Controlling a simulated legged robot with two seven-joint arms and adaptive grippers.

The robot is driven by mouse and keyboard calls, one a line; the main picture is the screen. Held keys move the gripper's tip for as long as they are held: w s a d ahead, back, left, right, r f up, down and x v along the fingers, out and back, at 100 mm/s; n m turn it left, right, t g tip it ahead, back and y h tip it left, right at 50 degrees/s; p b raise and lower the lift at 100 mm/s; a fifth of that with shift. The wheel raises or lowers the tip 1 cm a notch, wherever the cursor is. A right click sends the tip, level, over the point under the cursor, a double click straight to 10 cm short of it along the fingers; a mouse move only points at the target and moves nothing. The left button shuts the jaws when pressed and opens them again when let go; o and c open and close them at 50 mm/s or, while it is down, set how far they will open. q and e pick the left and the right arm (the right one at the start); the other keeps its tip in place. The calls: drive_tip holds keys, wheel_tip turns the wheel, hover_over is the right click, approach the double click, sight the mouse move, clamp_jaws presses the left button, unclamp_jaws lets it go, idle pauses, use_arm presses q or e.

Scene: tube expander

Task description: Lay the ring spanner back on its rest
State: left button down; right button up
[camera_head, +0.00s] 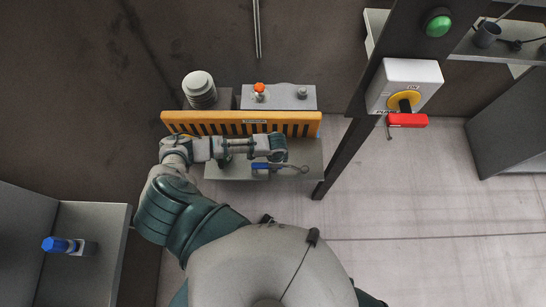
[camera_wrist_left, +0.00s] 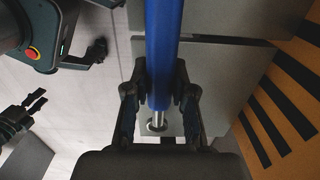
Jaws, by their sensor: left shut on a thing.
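The ring spanner has a blue handle (camera_head: 261,166) and a metal end reaching right over the grey shelf (camera_head: 228,170) in the head view. In the left wrist view the blue handle (camera_wrist_left: 164,40) runs up out of the picture, with a metal shank and round end below. My left gripper (camera_wrist_left: 160,84) is shut on the handle, a finger on each side; the head view shows it (camera_head: 276,158) over the shelf. I cannot tell whether the spanner touches the shelf, and no separate rest is clear. My right gripper (camera_wrist_left: 36,102) shows at the wrist view's left, fingers apart and empty.
An orange slotted guard (camera_head: 240,117) stands just behind the shelf. Beyond it are a stacked grey cylinder (camera_head: 199,88) and an orange knob (camera_head: 260,88). A dark post (camera_head: 340,158) with a switch box (camera_head: 404,84) rises at right. Open floor lies right of the post.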

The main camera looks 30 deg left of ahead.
use_arm(q)
drive_tip(key=shift+d, duration=0.15)
drive_tip(key=shift+a, duration=0.45)
drive_tip(key=shift+a+p, duration=0.3)
drive_tip(key=shift+p, duration=0.1)
drive_tip(key=shift+d, duration=0.4)
